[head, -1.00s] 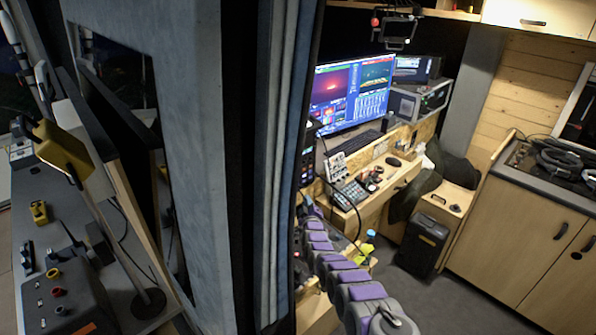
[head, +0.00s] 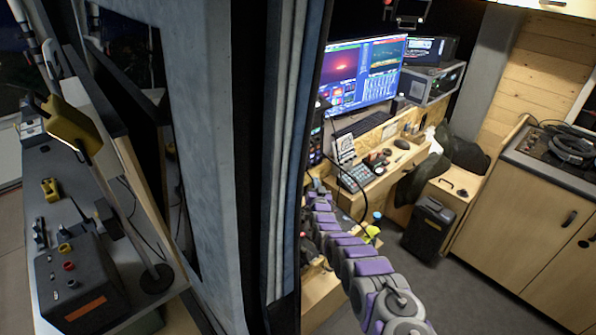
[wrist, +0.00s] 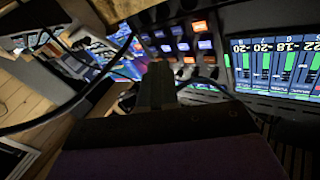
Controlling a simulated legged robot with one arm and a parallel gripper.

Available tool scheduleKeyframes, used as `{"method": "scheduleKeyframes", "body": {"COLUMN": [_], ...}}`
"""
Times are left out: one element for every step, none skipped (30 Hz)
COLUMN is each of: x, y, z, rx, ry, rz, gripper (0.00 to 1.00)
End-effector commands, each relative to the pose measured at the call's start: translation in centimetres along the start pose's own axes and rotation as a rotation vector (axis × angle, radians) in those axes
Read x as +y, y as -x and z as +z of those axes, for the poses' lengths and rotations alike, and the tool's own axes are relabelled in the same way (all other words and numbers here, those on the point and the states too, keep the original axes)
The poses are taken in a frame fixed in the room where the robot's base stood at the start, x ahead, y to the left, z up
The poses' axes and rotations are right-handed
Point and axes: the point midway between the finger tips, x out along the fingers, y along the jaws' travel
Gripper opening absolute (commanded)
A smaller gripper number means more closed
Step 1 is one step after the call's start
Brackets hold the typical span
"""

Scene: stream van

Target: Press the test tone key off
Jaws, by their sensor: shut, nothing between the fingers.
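A panel of lit keys (wrist: 180,45), orange, white and blue, fills the upper middle of the wrist view. I cannot read their labels, so I cannot tell which is the test tone key. My gripper (wrist: 160,80) is shut and empty, its dark fingertips pointing at the lower part of this key panel. I cannot tell whether the tips touch a key, and they hide part of the panel. In the head view, a dark panel with small lit keys (head: 316,142) stands beside the curtain edge. My gripper's end is not clear there.
A screen with green level bars (wrist: 275,65) is right of the keys. A black cable (wrist: 95,80) loops at left in the wrist view. In the head view, a desk with a monitor (head: 362,75) stands behind my arm. The curtain (head: 290,150) and wall edge are close on the left.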

Motion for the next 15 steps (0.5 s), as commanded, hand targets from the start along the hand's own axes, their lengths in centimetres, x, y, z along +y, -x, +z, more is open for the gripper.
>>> {"method": "scheduleKeyframes", "body": {"x": [0.04, 0.06, 0.10, 0.12, 0.14, 0.18, 0.21, 0.23, 0.27, 0.30, 0.33, 0.37, 0.40, 0.44, 0.48], "y": [0.05, 0.08, 0.11, 0.14, 0.17, 0.21, 0.24, 0.28, 0.32, 0.36, 0.39, 0.46, 0.50, 0.54, 0.60], "z": [0.02, 0.00, -0.01, -0.02, -0.04, -0.04, -0.06, -0.06, -0.08, -0.08, -0.08, -0.05, -0.06, -0.04, -0.03], "rx": [-0.001, -0.001, -0.001, -0.001, 0.000, 0.000, 0.000, 0.000, 0.000, 0.000, 0.000, 0.000, 0.000, 0.000, 0.000], "ry": [-0.081, -0.133, -0.204, -0.256, -0.309, -0.380, -0.432, -0.486, -0.556, -0.609, -0.662, -0.732, -0.786, -0.838, -0.909], "rz": [0.000, 0.000, 0.000, 0.000, 0.000, 0.000, 0.000, 0.000, 0.000, 0.000, 0.000, 0.000, 0.000, 0.000, 0.000], "gripper": [0.00, 0.00, 0.00, 0.00, 0.00, 0.00, 0.00, 0.00, 0.00, 0.00, 0.00, 0.00, 0.00, 0.00, 0.00]}}
